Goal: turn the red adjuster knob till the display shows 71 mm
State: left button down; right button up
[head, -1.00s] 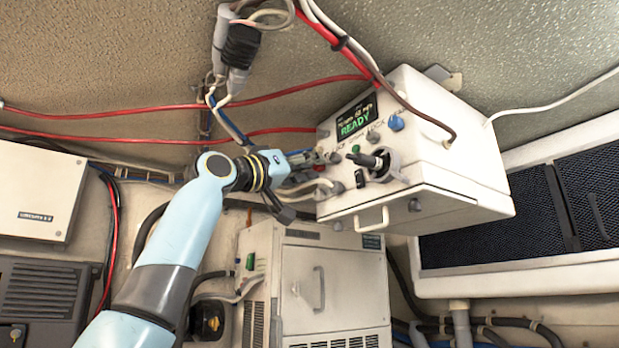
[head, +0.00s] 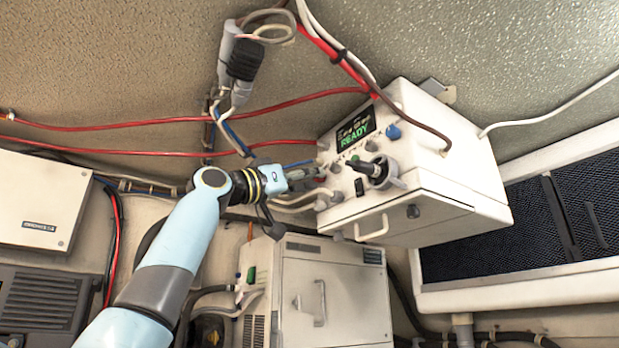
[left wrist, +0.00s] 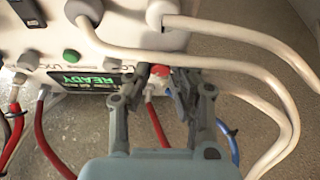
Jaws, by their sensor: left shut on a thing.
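The white control box (head: 455,165) hangs under the ceiling at right of centre in the head view. Its display (head: 355,132) shows READY in green, with smaller text above it too small to read. The display also shows upside down in the left wrist view (left wrist: 90,80). The red adjuster knob (left wrist: 160,71) is partly hidden between the fingers of my left gripper (left wrist: 162,76). The gripper is shut on it, at the box's left front edge in the head view (head: 318,174). My right gripper is in neither view.
A blue knob (head: 393,131) and a black-handled grey connector (head: 377,172) stick out of the panel close by. White cables (left wrist: 235,62) pass beside my left gripper. A red cable (head: 190,112) runs along behind. A white cabinet (head: 335,290) stands below.

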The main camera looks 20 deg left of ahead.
pick_arm(q)
jog(key=c, duration=1.2)
grip_release()
jog(key=v, duration=1.2)
